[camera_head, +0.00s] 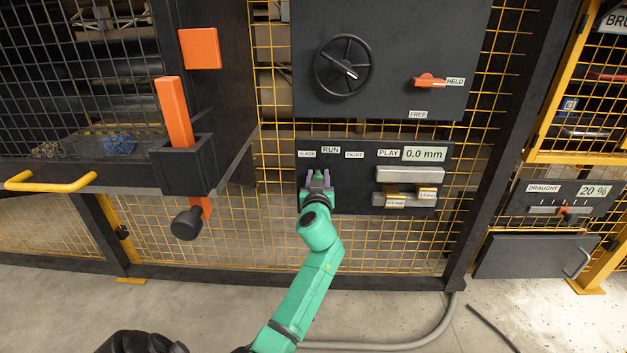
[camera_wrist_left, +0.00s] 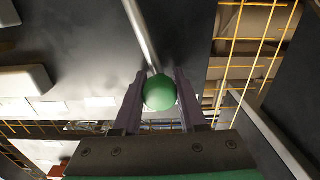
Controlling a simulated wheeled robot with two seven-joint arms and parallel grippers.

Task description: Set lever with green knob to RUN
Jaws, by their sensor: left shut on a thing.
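The green knob (camera_wrist_left: 160,93) sits between the two purple fingers of my left gripper (camera_wrist_left: 158,100) in the left wrist view, with its metal lever rod (camera_wrist_left: 140,30) running up from it. In the head view my left gripper (camera_head: 318,180) is at the lower panel, under the SLACK label (camera_head: 307,154) and the RUN label (camera_head: 331,150). The TIGHT label (camera_head: 354,155) is to their right. My left gripper is shut on the knob. In the head view the gripper hides the lever, so I cannot tell its exact setting. My right gripper is not in view.
A black handwheel (camera_head: 343,66) and a red-orange HELD/FREE handle (camera_head: 429,81) are on the panel above. Right of my gripper are metal blocks (camera_head: 410,175) and a 0.0 mm display (camera_head: 425,154). An orange bar (camera_head: 174,110) stands in a dark bracket at left.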

